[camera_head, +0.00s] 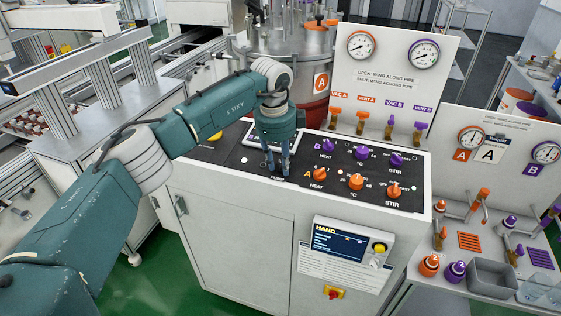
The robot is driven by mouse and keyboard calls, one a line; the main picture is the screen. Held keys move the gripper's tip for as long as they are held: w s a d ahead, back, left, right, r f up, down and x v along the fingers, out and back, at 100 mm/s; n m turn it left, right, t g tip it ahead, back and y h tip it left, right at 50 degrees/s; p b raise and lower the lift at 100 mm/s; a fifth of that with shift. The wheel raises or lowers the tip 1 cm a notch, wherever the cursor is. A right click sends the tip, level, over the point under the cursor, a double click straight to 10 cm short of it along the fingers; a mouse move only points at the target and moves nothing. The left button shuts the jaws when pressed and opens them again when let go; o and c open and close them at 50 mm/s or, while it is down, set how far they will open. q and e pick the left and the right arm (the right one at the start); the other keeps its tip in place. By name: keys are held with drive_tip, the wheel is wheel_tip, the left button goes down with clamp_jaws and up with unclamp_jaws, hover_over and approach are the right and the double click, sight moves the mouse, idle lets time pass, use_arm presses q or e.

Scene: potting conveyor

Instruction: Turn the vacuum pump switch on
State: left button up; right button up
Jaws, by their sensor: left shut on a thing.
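The black control panel (225,152) lies on top of the white cabinet (235,235). My left gripper (278,168) reaches down to the panel from above, left of the orange and purple knobs. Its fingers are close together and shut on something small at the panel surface. The fingers hide that thing, so I cannot read its label or tell its position; no other part is clearly marked as the vacuum pump switch. A purple heat knob (327,146) and an orange heat knob (320,174) stand just right of the fingers. My right gripper is not in view.
A yellow button (216,136) sits at the panel's left part, partly behind my arm. A display box (345,243) and a red-yellow rotary switch (333,293) are on the cabinet front. Valves (362,120) and gauges (362,45) stand behind. A steel vessel (290,45) is at the back.

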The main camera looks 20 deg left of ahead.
use_arm(q)
drive_tip(key=shift+m+b, duration=0.35)
drive_tip(key=shift+m, duration=0.05)
drive_tip(key=m+b, duration=0.2)
drive_tip(key=shift+w+m, duration=0.1)
drive_tip(key=shift+m, duration=0.3)
drive_tip(key=m+b, duration=0.1)
drive_tip(key=m, duration=0.2)
drive_tip(key=shift+r+m, duration=0.1)
drive_tip(key=shift+m, duration=0.2)
drive_tip(key=shift+r+m+b, duration=0.1)
drive_tip(key=shift+m+b, duration=0.55)
drive_tip(key=shift+m, duration=1.65)
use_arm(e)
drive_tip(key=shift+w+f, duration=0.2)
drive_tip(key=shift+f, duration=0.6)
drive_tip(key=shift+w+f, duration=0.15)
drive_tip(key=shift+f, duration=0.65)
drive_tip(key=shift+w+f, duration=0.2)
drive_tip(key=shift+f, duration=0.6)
use_arm(q)
drive_tip(key=o, duration=1.2)
drive_tip(key=shift+c, duration=0.2)
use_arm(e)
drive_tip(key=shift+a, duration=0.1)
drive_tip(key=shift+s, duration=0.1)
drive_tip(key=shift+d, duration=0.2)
